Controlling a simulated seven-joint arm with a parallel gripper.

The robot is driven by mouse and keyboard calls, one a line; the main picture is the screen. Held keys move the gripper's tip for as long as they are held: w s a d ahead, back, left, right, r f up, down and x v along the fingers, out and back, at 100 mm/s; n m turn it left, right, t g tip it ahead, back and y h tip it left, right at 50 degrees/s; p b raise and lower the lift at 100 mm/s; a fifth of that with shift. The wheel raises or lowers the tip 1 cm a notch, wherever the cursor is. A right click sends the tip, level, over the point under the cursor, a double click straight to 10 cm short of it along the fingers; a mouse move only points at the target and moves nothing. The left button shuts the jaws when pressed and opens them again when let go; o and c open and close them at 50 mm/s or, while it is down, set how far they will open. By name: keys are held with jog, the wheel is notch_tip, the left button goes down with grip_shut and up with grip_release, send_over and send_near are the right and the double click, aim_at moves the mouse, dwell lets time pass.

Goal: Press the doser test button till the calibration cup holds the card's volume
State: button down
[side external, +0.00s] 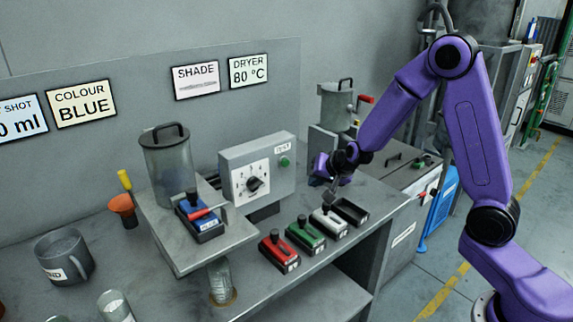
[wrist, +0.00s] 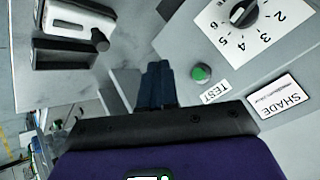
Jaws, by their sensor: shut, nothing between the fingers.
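The green test button (side external: 284,162) sits on the grey doser box (side external: 232,157), beside a TEST label. The button also shows in the wrist view (wrist: 201,73), right of my fingertips and apart from them. My gripper (side external: 329,196) is shut and empty, right of the box and above the bench; its dark fingers show together in the wrist view (wrist: 157,72). The clear calibration cup (side external: 220,283) stands on an orange ring under the doser shelf; its fill level cannot be told. The SHOT card (side external: 22,118) is cut by the picture edge and ends in "0 ml".
A numbered dial (side external: 255,185) is on the box front. A blue cartridge (side external: 200,217) sits on the shelf by a lidded hopper (side external: 168,168). Red (side external: 279,252), green (side external: 305,236) and white (side external: 329,220) cartridges stand below my gripper. A grey mug (side external: 62,255) is at left.

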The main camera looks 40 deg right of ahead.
jog(key=shift+w+d, duration=0.1)
jog(key=shift+w, duration=0.05)
jog(key=w, duration=0.8)
jog(key=shift+w, duration=0.35)
jog(key=shift+w, duration=0.1)
dwell(2.1)
jog(key=shift+w, duration=0.3)
jog(key=shift+w, duration=0.55)
dwell(0.8)
jog(key=shift+s, duration=0.15)
dwell(0.6)
jog(key=shift+s, duration=0.85)
jog(key=shift+s, duration=2.5)
